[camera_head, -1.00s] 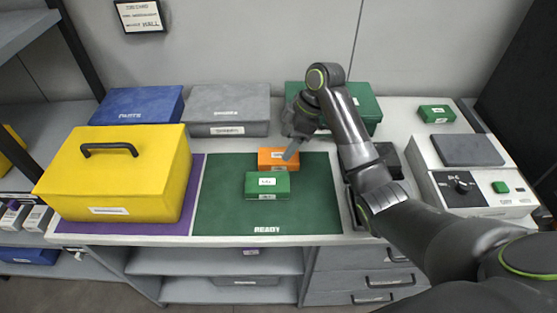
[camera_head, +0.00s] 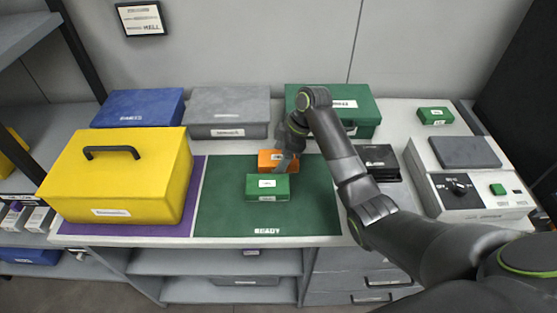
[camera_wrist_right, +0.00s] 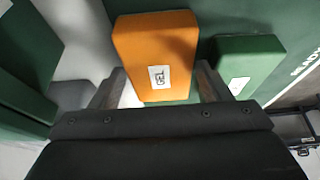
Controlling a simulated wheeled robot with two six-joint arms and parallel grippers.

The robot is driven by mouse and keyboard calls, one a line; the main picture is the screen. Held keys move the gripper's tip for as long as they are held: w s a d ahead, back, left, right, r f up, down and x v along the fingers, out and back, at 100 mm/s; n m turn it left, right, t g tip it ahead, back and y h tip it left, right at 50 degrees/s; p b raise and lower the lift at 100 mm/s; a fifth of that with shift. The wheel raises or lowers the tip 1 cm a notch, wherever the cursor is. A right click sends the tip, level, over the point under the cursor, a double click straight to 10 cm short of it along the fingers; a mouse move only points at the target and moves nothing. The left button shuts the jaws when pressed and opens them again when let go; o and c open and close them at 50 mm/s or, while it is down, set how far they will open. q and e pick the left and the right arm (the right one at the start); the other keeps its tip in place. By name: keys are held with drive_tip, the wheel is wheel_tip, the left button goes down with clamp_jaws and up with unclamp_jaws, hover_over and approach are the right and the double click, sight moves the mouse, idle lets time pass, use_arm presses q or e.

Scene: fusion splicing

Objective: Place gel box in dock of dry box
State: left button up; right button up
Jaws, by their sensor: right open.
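The gel box is a small orange box with a white label reading GEL (camera_wrist_right: 157,50); in the head view the orange box (camera_head: 266,157) lies on the green mat (camera_head: 225,215), just behind a small green box (camera_head: 267,188). My right gripper (camera_head: 285,161) is above the right end of the orange box. In the right wrist view my right gripper (camera_wrist_right: 155,88) is open, with a finger on either side of the orange box. I cannot tell if the fingers touch it. My left gripper is out of view. No label for the dry box or its dock is readable.
A yellow case (camera_head: 115,180) stands at left. Blue (camera_head: 135,108), grey (camera_head: 228,108) and green (camera_head: 340,100) cases line the back. A white unit with a dial (camera_head: 470,185) and another small green box (camera_head: 436,115) are at right. The front of the mat is clear.

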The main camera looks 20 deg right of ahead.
sight(281, 157)
drive_tip(key=shift+f, duration=0.2)
drive_tip(key=c, duration=0.9)
drive_tip(key=shift+o, duration=0.2)
drive_tip(key=shift+r, duration=0.2)
wheel_tip(281, 157, up, 7)
drive_tip(key=shift+w+f+b, duration=0.1)
drive_tip(key=shift+b, duration=0.4)
drive_tip(key=shift+r+p, duration=0.75)
drive_tip(key=shift+r, duration=1)
